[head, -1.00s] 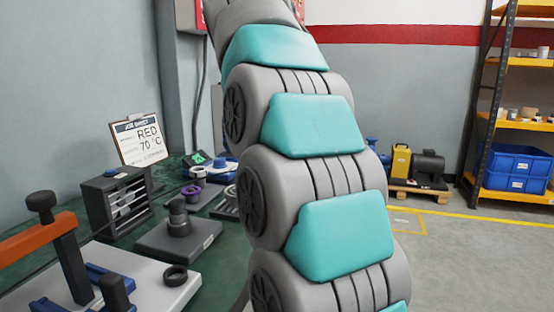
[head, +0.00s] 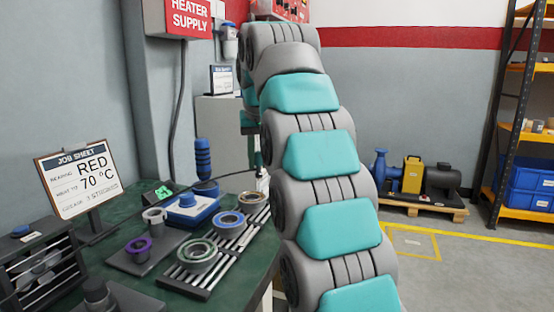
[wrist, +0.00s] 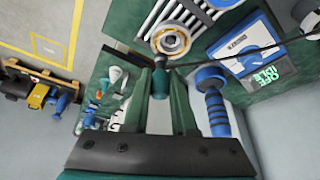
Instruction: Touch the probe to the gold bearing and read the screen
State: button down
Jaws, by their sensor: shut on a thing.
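The gold bearing (wrist: 171,40) lies on a slatted rack just beyond my fingertips in the wrist view. It also shows in the head view (head: 252,199) at the rack's far end. My gripper (wrist: 160,74) is shut on the dark probe (wrist: 160,84), whose thin black cable runs off to the right. The probe's tip is close to the bearing; I cannot tell whether they touch. In the head view my arm hides most of the gripper. The screen (wrist: 268,70) has green characters, turned and too small to read surely; it also shows in the head view (head: 164,193).
A blue-topped unit (head: 191,208) and a blue ridged upright handle (head: 203,160) stand behind. The job sheet (head: 76,178) reads RED, 70 °C.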

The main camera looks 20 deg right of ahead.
aim_at(259, 177)
jog(key=shift+s+a+f, duration=0.1)
jog(key=shift+s+f, duration=0.05)
jog(key=shift+f, duration=0.95)
jog(key=shift+f+b, duration=0.7)
jog(key=shift+f, duration=0.45)
jog(key=shift+f+b, duration=0.4)
jog(key=shift+f, duration=0.35)
dwell(2.0)
jog(key=c, duration=0.6)
grip_release()
jog(key=shift+c, duration=0.2)
